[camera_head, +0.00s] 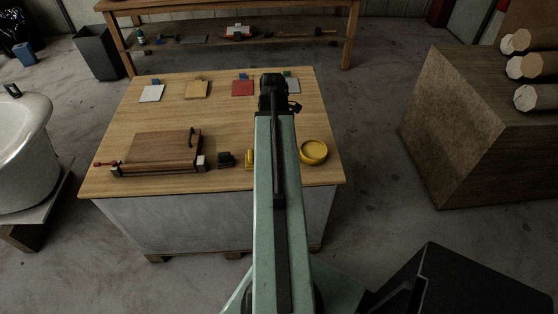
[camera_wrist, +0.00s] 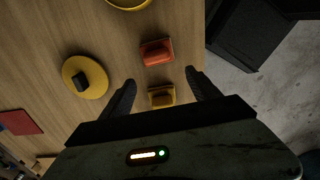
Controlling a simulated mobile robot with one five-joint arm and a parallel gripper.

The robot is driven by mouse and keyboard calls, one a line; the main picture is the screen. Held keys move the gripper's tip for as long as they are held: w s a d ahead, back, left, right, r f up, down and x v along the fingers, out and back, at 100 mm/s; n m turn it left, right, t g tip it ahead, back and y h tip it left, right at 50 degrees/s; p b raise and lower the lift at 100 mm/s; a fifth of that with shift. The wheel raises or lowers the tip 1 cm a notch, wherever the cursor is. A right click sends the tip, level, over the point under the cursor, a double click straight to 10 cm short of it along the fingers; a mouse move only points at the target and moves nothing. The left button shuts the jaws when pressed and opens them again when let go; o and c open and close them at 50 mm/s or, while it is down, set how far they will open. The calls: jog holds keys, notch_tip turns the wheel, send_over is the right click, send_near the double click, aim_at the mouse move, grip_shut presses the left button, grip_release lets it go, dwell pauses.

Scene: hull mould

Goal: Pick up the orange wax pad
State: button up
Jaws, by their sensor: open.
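The orange wax pad (camera_wrist: 157,52) is a small orange-red block with a raised grip, lying on the wooden table in the wrist view. It is just beyond my fingertips, near the table's edge. My gripper (camera_wrist: 160,77) is open and empty above the table. A similar yellow pad (camera_wrist: 161,97) shows between my fingers, closer to my palm; I cannot tell the height gap. In the head view my gripper (camera_head: 275,106) is over the right part of the table, and my arm hides the orange pad.
A yellow disc with a black knob (camera_wrist: 85,77) lies left of the orange pad. A yellow bowl (camera_head: 313,152) stands at the table's right side. A red square (camera_head: 243,88) lies behind, and a hinged wooden board (camera_head: 160,150) is at front left. Bare wood lies mid-table.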

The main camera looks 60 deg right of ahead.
jog(key=shift+s+d+f, duration=0.1)
jog(key=shift+s+d, duration=0.35)
jog(key=shift+s, duration=0.1)
notch_tip(320, 180, down, 3)
jog(key=b, duration=0.2)
jog(key=shift+b, duration=0.4)
jog(key=f+b, duration=0.5)
jog(key=shift+s+d, duration=0.15)
jog(key=shift+d, duration=0.15)
jog(key=shift+r, duration=0.15)
jog(key=c, duration=1.5)
jog(key=shift+r, duration=0.1)
notch_tip(320, 180, up, 10)
jog(key=p, duration=1)
